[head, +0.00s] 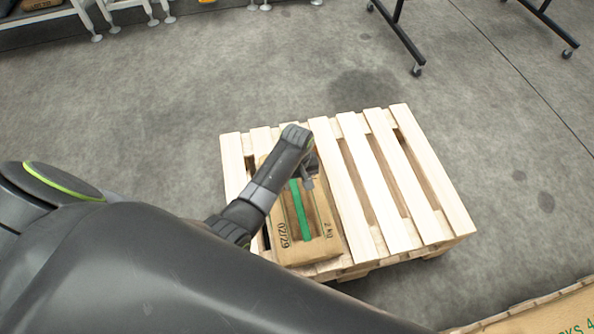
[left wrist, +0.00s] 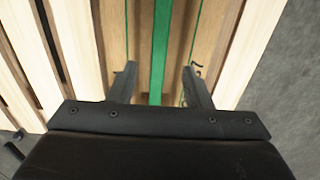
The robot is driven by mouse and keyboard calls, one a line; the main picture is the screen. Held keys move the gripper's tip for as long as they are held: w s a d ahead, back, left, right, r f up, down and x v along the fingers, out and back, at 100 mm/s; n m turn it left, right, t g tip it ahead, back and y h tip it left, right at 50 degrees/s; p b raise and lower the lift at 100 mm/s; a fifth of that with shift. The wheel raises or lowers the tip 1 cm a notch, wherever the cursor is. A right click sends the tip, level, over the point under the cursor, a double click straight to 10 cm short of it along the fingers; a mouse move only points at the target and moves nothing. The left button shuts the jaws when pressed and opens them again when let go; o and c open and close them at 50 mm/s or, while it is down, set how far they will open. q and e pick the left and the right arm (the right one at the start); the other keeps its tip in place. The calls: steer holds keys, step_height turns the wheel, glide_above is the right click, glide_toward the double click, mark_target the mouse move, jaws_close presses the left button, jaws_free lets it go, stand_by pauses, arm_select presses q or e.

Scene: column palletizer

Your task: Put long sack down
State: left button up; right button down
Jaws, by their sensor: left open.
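The long sack (head: 327,246) is brown with a green stripe and dark print, and it lies flat on the left part of the wooden pallet (head: 402,198). My left gripper (head: 308,183) is over the sack's far part, with my arm hiding some of the sack. In the left wrist view the gripper's two fingers (left wrist: 158,84) are spread open, with the sack (left wrist: 200,40) and its green stripe below and between them. I cannot tell whether the fingers touch the sack. My right gripper is not in view.
The rest of the pallet's slats are bare to the right of the sack. A cardboard box (head: 560,316) with green print is at the bottom right. Dark wheeled stand legs (head: 400,35) are at the back.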

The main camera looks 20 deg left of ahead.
arm_select(q)
steer(key=shift+r+p, duration=0.3)
steer(key=shift+r, duration=1.25)
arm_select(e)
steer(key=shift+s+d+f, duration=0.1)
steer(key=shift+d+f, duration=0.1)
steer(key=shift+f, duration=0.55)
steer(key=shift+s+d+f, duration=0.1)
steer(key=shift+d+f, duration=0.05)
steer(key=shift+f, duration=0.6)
arm_select(q)
steer(key=s+a+f+m, duration=0.2)
steer(key=s+f, duration=0.1)
steer(key=s, duration=0.7)
steer(key=s+a+f+m, duration=0.2)
steer(key=s+a+f, duration=0.1)
steer(key=s, duration=0.7)
steer(key=s+a+f+m+t, duration=0.1)
steer(key=s+a+f+m, duration=0.1)
steer(key=s+f, duration=0.3)
steer(key=s+a, duration=0.1)
steer(key=s, duration=0.3)
steer(key=shift+s, duration=0.4)
steer(key=shift+s+p, duration=0.1)
steer(key=shift+p, duration=0.2)
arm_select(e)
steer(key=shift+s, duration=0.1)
